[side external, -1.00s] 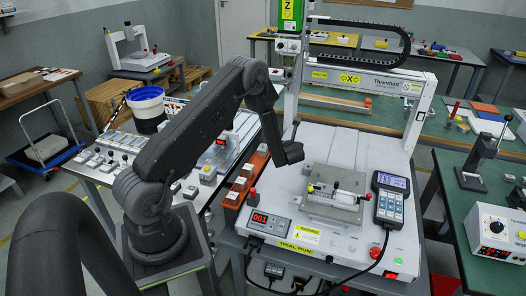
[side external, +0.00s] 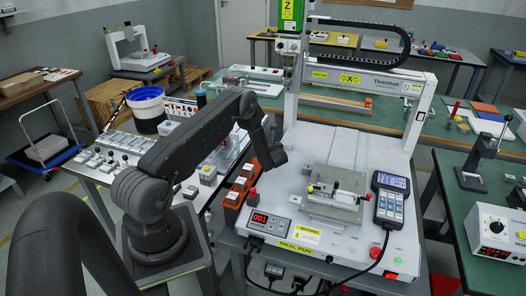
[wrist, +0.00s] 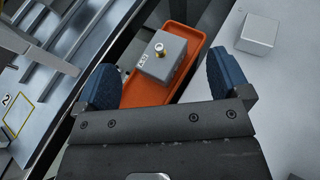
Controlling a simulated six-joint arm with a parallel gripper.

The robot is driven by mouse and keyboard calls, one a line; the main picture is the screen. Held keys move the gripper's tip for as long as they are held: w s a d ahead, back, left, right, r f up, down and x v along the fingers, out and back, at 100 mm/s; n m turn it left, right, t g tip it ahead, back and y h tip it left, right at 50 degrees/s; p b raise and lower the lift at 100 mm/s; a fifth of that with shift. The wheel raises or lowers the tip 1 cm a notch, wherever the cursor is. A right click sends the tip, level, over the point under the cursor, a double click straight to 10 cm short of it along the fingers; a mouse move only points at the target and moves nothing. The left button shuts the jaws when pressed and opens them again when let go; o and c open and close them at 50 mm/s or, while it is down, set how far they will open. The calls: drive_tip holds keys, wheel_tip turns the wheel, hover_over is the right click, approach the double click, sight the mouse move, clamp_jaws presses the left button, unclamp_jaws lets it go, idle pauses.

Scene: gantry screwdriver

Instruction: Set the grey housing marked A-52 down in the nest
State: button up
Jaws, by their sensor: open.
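My gripper (wrist: 162,88) is open, with its two blue fingers apart and nothing between them. It also shows in the side view (side external: 273,158), above the gantry machine's left edge. In the wrist view a grey housing (wrist: 158,57) with a brass insert on top sits in an orange tray (wrist: 189,58), just ahead of the fingers and apart from them. Its label is turned and too small to read surely. In the side view the orange tray (side external: 245,170) holds grey blocks. The nest appears to be the grey fixture (side external: 335,207) on the machine bed; its inside is hard to see.
A loose pale block (wrist: 259,34) lies right of the tray in the wrist view. The gantry upright (side external: 291,90) stands behind my gripper. A pendant (side external: 389,198) is right of the fixture. The bed between tray and fixture is mostly clear.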

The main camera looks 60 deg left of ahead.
drive_tip(key=x, duration=0.4)
drive_tip(key=shift+a+r, duration=0.1)
drive_tip(key=shift+r, duration=0.05)
drive_tip(key=shift+c, duration=0.2)
